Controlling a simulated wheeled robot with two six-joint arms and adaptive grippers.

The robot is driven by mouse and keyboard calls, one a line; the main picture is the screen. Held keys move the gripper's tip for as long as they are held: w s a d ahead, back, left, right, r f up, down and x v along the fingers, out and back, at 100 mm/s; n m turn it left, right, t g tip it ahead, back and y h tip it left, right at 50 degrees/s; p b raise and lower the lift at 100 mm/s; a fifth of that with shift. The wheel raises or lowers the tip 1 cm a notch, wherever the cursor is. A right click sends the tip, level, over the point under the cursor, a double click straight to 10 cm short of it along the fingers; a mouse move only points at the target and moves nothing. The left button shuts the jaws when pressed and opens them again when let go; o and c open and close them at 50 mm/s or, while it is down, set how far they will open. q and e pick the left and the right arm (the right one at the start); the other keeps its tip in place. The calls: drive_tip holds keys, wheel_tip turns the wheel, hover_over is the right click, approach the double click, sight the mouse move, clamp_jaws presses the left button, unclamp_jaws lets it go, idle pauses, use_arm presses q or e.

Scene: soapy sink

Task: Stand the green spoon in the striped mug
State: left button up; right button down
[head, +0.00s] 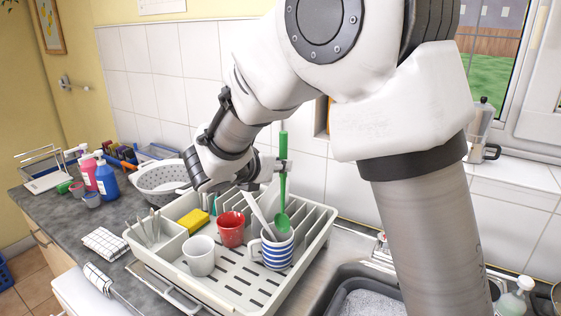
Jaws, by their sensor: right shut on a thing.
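The green spoon (283,185) hangs upright with its bowl down, at the rim of the blue-and-white striped mug (277,256). Its bowl overlaps the mug's opening in the head view; I cannot tell how far inside it is. My right gripper (279,166) is shut on the spoon's handle, above the mug. The mug stands upright in the dish rack (236,283) and also holds a pale grey utensil (261,214) that leans left. My left gripper is not in view.
A red mug (231,229) and a white mug (200,256) stand left of the striped mug in the rack. A yellow sponge (194,220) and upright cutlery (151,224) are at the rack's left. A colander (163,178) stands behind; the sink (362,291) is right.

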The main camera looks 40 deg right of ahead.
sight(283, 188)
wheel_tip(283, 188, down, 5)
drive_tip(key=b, duration=0.3)
drive_tip(key=shift+a, duration=0.1)
drive_tip(key=shift+s+a+f+b, duration=0.1)
drive_tip(key=shift+a+f+b, duration=0.05)
drive_tip(key=shift+f+b, duration=0.3)
drive_tip(key=shift+r, duration=0.1)
